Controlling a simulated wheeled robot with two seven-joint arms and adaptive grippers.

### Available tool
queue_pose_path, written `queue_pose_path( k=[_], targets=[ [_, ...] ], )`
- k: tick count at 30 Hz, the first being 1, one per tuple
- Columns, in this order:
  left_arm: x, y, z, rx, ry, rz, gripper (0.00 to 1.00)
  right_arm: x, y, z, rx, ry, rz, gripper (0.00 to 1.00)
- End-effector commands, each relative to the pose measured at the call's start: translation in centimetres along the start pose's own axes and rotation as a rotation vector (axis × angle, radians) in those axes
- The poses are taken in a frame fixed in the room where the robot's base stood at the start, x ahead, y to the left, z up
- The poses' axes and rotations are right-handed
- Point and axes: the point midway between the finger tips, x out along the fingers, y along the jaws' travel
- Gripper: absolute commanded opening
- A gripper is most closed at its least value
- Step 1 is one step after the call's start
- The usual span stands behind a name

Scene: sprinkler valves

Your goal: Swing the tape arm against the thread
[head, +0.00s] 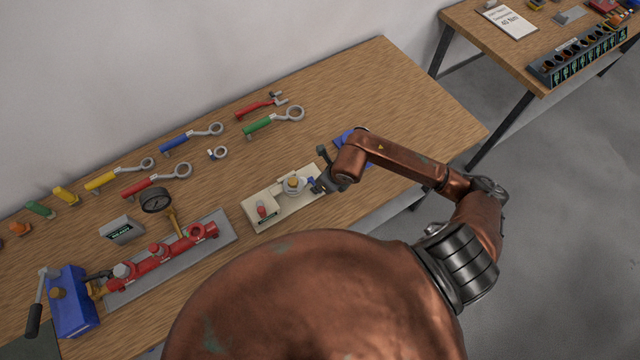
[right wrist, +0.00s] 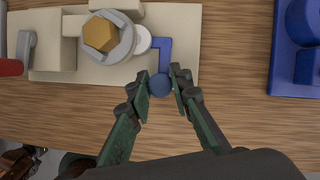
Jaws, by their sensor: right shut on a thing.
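The cream taping fixture (head: 283,214) lies on the bench in the head view; its base (right wrist: 172,70) fills the top left of the right wrist view. A brass hex fitting (right wrist: 101,33) sits in a grey round holder; its thread is not clearly visible. A white tape roll (right wrist: 141,39) is right beside the holder. The bent blue tape arm (right wrist: 165,55) runs from near the roll to a round blue knob (right wrist: 160,84). My right gripper (right wrist: 162,88) is shut on this knob, one finger on each side. It also shows in the head view (head: 319,184). My left gripper is not visible.
A red-handled part (right wrist: 10,67) is at the fixture's left end. A blue block (right wrist: 298,60) stands to the right, across bare wood. In the head view, a red manifold (head: 170,245), a gauge (head: 156,200) and several wrenches (head: 190,138) lie left and behind.

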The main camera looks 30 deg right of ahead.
Motion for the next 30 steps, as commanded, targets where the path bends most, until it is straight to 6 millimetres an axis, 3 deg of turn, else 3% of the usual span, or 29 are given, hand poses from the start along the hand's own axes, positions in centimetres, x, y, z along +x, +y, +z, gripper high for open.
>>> queue_pose_path(
  k=[2,3,10,22,30],
  targets=[
    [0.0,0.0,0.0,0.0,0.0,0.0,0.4,0.0,0.1,0.1,0.0,-0.004,0.002,0.0],
    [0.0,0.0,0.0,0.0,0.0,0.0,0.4,0.0,0.1,0.1,0.0,-0.004,0.002,0.2],
    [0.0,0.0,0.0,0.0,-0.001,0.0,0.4,0.0,0.0,0.1,0.0,-0.002,0.002,0.36],
    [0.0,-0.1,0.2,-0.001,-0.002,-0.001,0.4,-0.9,-0.1,0.1,-0.002,-0.002,-0.001,0.37],
    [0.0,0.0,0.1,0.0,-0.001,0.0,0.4,-6.0,-0.1,0.1,-0.003,-0.003,-0.002,0.37]
  ],
)
